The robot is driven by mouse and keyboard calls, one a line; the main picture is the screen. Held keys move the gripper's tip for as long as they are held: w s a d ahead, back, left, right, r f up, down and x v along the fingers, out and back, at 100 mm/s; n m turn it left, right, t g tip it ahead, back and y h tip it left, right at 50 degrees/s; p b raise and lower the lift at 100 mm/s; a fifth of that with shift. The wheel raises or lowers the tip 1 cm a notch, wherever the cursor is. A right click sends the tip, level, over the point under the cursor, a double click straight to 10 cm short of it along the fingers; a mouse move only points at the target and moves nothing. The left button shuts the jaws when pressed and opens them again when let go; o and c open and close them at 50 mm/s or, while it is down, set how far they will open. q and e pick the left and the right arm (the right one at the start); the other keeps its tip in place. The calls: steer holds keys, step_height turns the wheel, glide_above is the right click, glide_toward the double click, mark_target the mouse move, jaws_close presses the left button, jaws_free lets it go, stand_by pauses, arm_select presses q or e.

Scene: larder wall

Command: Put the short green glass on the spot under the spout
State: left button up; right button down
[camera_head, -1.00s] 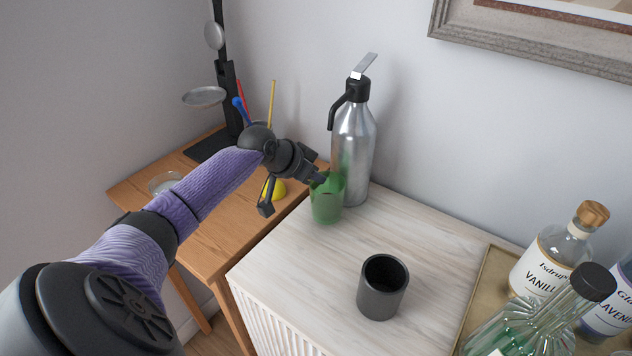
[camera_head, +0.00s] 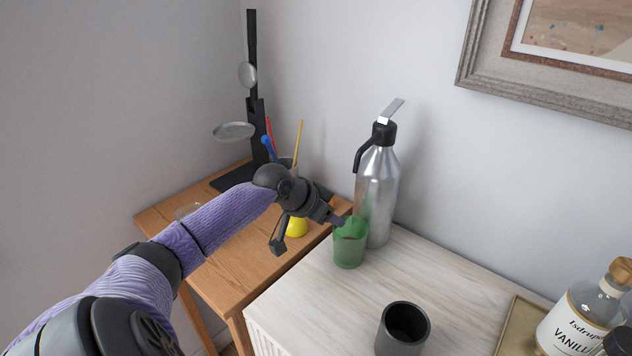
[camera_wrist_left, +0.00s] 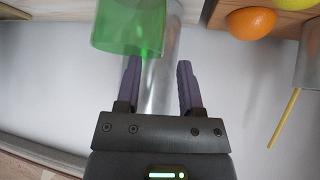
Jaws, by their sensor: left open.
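The short green glass (camera_head: 349,247) stands upright on the pale wooden cabinet top, in front of the silver siphon bottle (camera_head: 377,195). The bottle's black curved spout (camera_head: 359,157) points down above the glass in the head view. My left gripper (camera_head: 308,234) is open just left of the glass. One finger overlaps the glass rim in the head view; I cannot tell whether they touch. In the left wrist view the glass (camera_wrist_left: 128,28) lies beyond the open fingers (camera_wrist_left: 159,80), off to the left, and nothing is held. The spot itself is not visible. My right gripper is not in view.
A dark grey cup (camera_head: 402,330) stands at the front of the cabinet top (camera_head: 440,275). A tray (camera_head: 516,325) with a vanilla bottle (camera_head: 585,318) is at the right. A lower wooden table (camera_head: 225,262) at left holds a black stand (camera_head: 257,125).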

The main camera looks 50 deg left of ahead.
arm_select(q)
steer(key=p+v, duration=0.3)
steer(key=v, duration=0.5)
steer(key=shift+s+r, duration=0.3)
steer(key=shift+a, duration=0.1)
